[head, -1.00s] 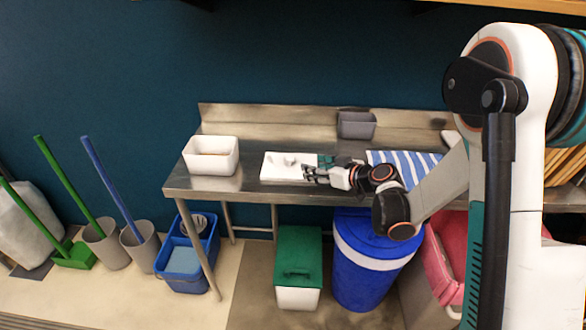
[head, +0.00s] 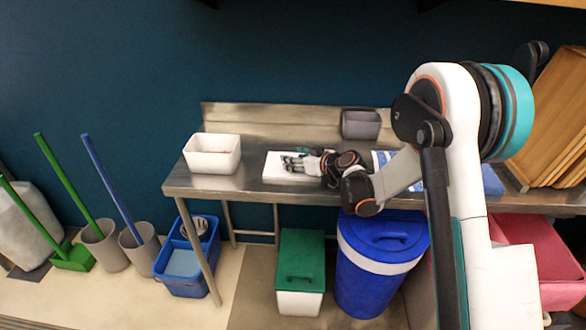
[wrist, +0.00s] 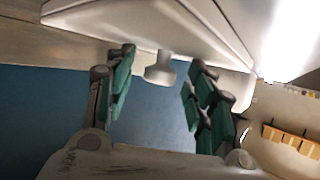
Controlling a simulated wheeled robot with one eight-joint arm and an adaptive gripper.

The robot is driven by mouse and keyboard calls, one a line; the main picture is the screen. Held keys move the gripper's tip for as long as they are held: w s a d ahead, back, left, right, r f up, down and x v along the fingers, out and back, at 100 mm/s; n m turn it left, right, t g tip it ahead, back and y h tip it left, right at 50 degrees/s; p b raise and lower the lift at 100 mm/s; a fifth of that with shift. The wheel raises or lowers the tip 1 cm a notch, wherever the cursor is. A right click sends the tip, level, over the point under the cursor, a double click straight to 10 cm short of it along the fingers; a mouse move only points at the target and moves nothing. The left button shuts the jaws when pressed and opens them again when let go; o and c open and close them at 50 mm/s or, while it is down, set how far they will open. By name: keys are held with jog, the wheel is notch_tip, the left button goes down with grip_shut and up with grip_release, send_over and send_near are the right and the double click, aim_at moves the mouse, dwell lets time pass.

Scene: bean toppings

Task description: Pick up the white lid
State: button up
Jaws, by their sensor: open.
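The white lid (head: 277,176) lies flat on the metal table in the head view. My gripper (head: 289,163) is over it, with the fingers pointing left and covering its knob there. In the wrist view the lid (wrist: 195,32) fills the top, with its round white knob (wrist: 160,70) in the gap between the finger ends. My gripper (wrist: 160,75) is open, with green-padded fingers on either side of the knob and visible space on both sides. I cannot tell how far along the fingers the knob sits.
A white open container (head: 212,170) stands left of the lid on the table (head: 250,187). A grey container (head: 361,131) stands behind, to the right. A blue-striped cloth (head: 384,158) is partly hidden by my arm. Bins, including a blue one (head: 375,284), stand below.

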jog(key=c, duration=1.1)
jog(key=shift+r, duration=0.2)
